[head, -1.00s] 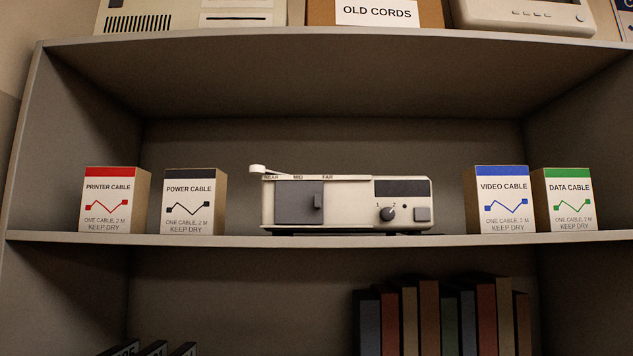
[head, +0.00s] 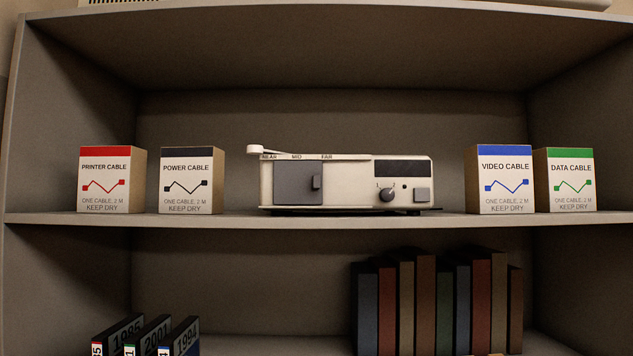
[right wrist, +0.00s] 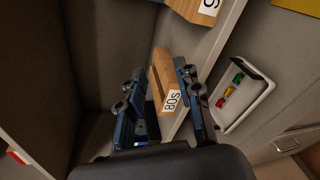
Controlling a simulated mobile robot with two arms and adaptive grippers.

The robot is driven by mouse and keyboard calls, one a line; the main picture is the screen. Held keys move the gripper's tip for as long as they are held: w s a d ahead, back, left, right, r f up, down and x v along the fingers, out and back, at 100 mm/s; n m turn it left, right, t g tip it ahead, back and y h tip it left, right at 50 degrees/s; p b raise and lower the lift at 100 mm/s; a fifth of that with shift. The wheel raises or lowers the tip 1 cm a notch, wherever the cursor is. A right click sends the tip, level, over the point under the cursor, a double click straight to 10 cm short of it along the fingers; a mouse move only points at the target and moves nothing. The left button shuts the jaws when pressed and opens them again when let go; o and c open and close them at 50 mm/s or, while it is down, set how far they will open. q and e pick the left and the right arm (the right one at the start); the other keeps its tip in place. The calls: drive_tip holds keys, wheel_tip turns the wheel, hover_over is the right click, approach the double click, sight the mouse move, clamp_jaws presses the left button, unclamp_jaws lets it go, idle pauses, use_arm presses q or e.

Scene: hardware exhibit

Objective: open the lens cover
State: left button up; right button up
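A cream device (head: 345,170) stands on the middle shelf in the head view. A grey square panel (head: 293,184), which looks like the lens cover, fills its front left part and shows no lens. A darker upright grip (head: 317,182) stands out at the panel's right side. A pale lever (head: 255,149) sits at the NEAR end of the NEAR, MID, FAR scale. A round knob (head: 388,195) is on the right of the front. My right gripper (right wrist: 159,72) is open in the right wrist view, away from the device. My left gripper is not in view.
Printer (head: 104,180) and power cable boxes (head: 188,180) stand left of the device; video (head: 502,180) and data cable boxes (head: 568,180) stand right. Books (head: 440,305) fill part of the lower shelf. A brown box labelled 80S (right wrist: 162,75) shows beyond my right fingers, beside a tray (right wrist: 237,118).

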drive_tip(key=s+a+r+n+t, duration=0.1)
drive_tip(key=a+r+n+t, duration=0.15)
drive_tip(key=r, duration=0.55)
drive_tip(key=s+a+r+n+t, duration=0.1)
drive_tip(key=r+n, duration=0.3)
drive_tip(key=r, duration=0.4)
drive_tip(key=n+t+h, duration=0.1)
drive_tip(key=n+t, duration=0.3)
drive_tip(key=n, duration=0.1)
approach(317, 178)
drive_tip(key=shift+g, duration=0.25)
drive_tip(key=p+x, duration=0.7)
drive_tip(key=shift+r, duration=0.3)
drive_tip(key=shift+w+r, duration=0.1)
drive_tip(key=shift+w, duration=0.45)
clamp_jaws()
